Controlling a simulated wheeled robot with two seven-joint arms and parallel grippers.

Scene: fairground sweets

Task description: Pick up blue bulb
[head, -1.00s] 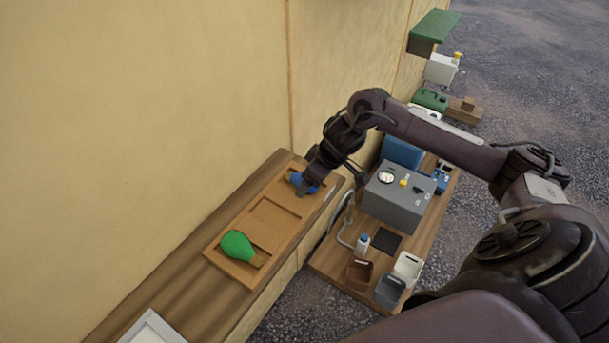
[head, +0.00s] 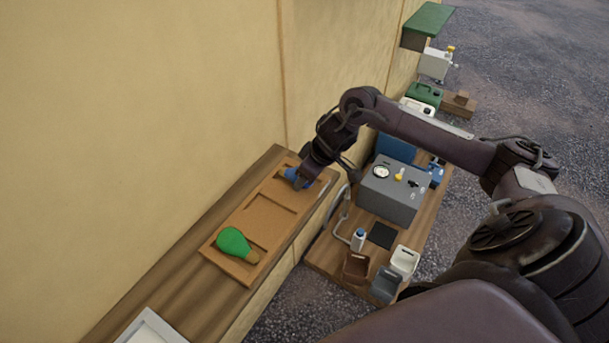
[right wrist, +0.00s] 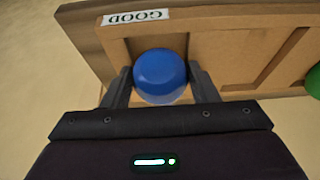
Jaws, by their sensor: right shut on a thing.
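The blue bulb (head: 292,176) is at the far end of the wooden tray (head: 208,247), mostly hidden by my right gripper (head: 300,182) in the head view. In the right wrist view the blue bulb (right wrist: 160,75) sits between the two fingers of my right gripper (right wrist: 159,88), which is shut on it. The bulb is at the end compartment of the tray, beside a label reading "GOOD" (right wrist: 135,17). I cannot tell whether it is clear of the tray floor. My left gripper is not in view.
A green bulb (head: 235,243) lies in the tray's near compartment; the middle one is empty. A wall runs along the left.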

